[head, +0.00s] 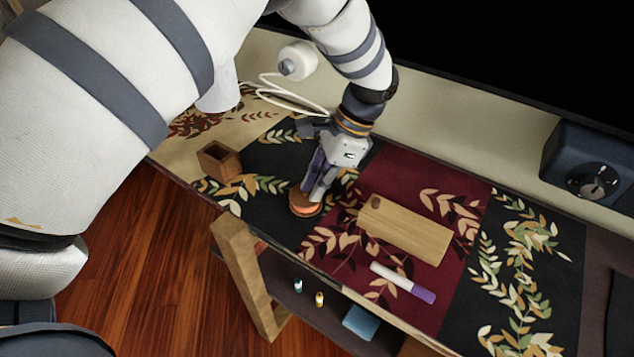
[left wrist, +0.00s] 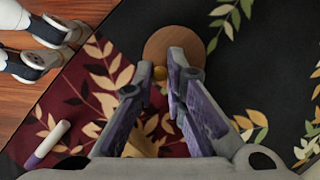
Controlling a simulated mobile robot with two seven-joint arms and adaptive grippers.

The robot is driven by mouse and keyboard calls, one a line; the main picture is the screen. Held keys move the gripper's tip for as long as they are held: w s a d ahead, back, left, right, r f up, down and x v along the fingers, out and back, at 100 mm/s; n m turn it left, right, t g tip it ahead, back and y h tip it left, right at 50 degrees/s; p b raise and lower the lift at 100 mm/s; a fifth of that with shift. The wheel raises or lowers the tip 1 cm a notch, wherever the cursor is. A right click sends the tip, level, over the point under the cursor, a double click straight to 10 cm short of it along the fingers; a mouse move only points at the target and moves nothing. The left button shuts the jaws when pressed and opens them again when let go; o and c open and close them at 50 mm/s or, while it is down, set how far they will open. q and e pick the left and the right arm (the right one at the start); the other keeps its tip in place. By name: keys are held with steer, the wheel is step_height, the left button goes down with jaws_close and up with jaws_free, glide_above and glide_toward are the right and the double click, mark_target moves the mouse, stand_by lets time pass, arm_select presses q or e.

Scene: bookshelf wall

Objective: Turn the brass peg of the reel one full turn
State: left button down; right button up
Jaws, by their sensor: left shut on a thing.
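The reel (head: 299,208) is a low round spool with a wooden rim and orange winding, standing on the dark part of the cloth near the table's front edge. Its round wooden top (left wrist: 172,42) shows in the left wrist view. The brass peg (left wrist: 160,73) is a small yellow knob on that top, off its middle. My left gripper (head: 312,194) points down onto the reel from above and hides part of it. In the left wrist view its fingertips (left wrist: 163,68) are close together on either side of the peg, shut on it. My right gripper is not in view.
A wooden cup (head: 226,172) stands left of the reel. A wooden board (head: 410,232) and a white-and-purple marker (head: 402,282) lie to the right. A white cable (head: 285,98) lies behind. A dark box (head: 570,150) stands at the back right. Small items sit on a lower shelf.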

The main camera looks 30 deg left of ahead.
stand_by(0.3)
arm_select(q)
steer(key=c, duration=1.6)
jaws_free()
steer(key=shift+c, duration=0.2)
steer(key=v, duration=1.2)
